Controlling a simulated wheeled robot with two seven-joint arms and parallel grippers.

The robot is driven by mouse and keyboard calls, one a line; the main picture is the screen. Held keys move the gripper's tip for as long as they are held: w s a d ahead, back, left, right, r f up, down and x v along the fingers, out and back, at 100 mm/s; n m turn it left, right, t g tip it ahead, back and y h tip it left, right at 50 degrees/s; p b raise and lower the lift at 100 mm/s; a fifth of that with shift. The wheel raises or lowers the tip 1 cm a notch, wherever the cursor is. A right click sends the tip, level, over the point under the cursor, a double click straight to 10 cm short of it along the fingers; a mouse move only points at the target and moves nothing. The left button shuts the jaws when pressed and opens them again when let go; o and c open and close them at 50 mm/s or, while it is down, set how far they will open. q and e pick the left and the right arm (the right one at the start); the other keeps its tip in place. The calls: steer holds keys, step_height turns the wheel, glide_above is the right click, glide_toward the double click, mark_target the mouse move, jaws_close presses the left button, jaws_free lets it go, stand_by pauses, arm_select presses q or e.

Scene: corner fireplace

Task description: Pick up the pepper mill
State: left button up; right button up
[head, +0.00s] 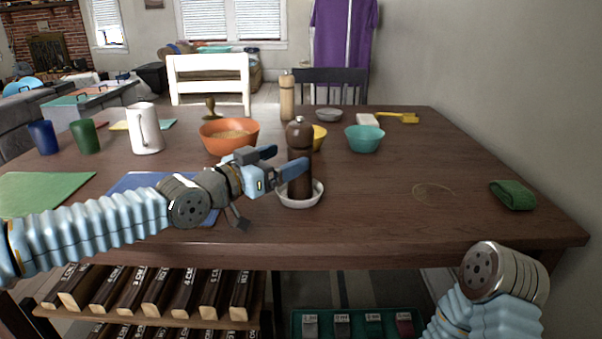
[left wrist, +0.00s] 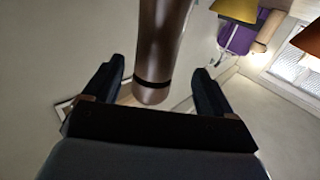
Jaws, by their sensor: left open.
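The dark brown pepper mill (head: 299,140) stands upright in a small white dish (head: 301,203) near the middle of the table. My left gripper (head: 289,161) is open at the mill's mid-height, coming from the left. One blue finger crosses in front of the mill; the other ends just left of it, farther back. In the left wrist view, the brown mill shaft (left wrist: 160,45) shows between the two open fingers of the left gripper (left wrist: 158,73), with a gap on each side. My right arm is at the lower right, its gripper out of view.
A light wooden mill (head: 287,98) stands farther back. A white pitcher (head: 146,132) stands left. A green cloth (head: 513,195) lies right, with mostly bare table between.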

mark_target(306, 151)
arm_select(q)
steer(key=shift+x, duration=3.35)
steer(key=shift+s+d+f, duration=0.15)
steer(key=shift+f, duration=0.05)
steer(key=shift+r, duration=0.1)
steer(key=c, duration=1.3)
